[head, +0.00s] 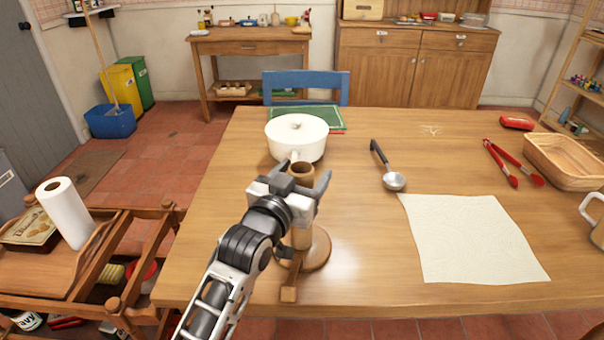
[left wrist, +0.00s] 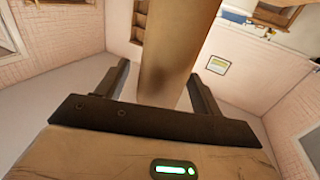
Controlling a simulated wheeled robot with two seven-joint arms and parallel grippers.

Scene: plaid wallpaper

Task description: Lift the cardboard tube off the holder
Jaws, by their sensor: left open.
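The brown cardboard tube (head: 302,172) stands upright on the wooden holder (head: 318,252), which has a round base and a short foot toward the table's front edge. My left gripper (head: 304,180) is open around the upper part of the tube, with a finger on either side. In the left wrist view the tube (left wrist: 168,50) rises between the two open fingers (left wrist: 160,75), with a visible gap on each side. My gripper and wrist hide the tube's middle in the head view. My right gripper is not in view.
A white lidded pot (head: 297,140) stands just behind the tube. A ladle (head: 391,178), a white paper sheet (head: 470,240), red tongs (head: 513,163) and a wicker basket (head: 566,162) lie to the right. The table (head: 220,235) is clear left of the holder.

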